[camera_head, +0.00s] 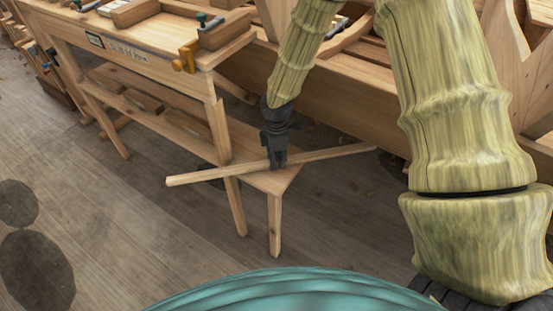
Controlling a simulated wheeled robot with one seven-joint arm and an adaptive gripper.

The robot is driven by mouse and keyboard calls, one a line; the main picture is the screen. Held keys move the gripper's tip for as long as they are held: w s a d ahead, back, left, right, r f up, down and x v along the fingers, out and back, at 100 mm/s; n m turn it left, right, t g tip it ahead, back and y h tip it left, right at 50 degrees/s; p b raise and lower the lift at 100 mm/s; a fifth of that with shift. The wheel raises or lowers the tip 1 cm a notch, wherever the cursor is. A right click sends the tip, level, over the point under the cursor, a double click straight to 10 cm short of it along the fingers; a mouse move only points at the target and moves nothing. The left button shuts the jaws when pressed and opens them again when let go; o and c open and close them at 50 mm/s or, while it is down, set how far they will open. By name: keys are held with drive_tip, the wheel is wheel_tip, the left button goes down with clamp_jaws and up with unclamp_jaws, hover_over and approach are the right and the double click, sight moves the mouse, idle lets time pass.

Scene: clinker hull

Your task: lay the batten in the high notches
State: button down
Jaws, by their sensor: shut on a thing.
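The batten (215,174) is a long, pale wooden strip. My gripper (277,163) is shut on it near its middle, pointing down. The batten lies across the picture, its left end lower and its right end reaching toward the hull side. It shows in front of the bench's lower shelf; whether it touches the shelf I cannot tell. Wooden uprights with angled edges (505,45) stand at the upper right. I cannot make out which parts are the high notches; my arm hides some of that area.
A wooden workbench (140,62) with a lower shelf (262,178) and legs stands at the left, with clamps (185,58) and a small sign (95,41) on it. The hull's long plank (345,100) runs behind my gripper. The plank floor (150,240) in front is open.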

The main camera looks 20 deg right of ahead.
drive_tip(key=shift+f, duration=0.1)
drive_tip(key=c, duration=1.2)
unclamp_jaws()
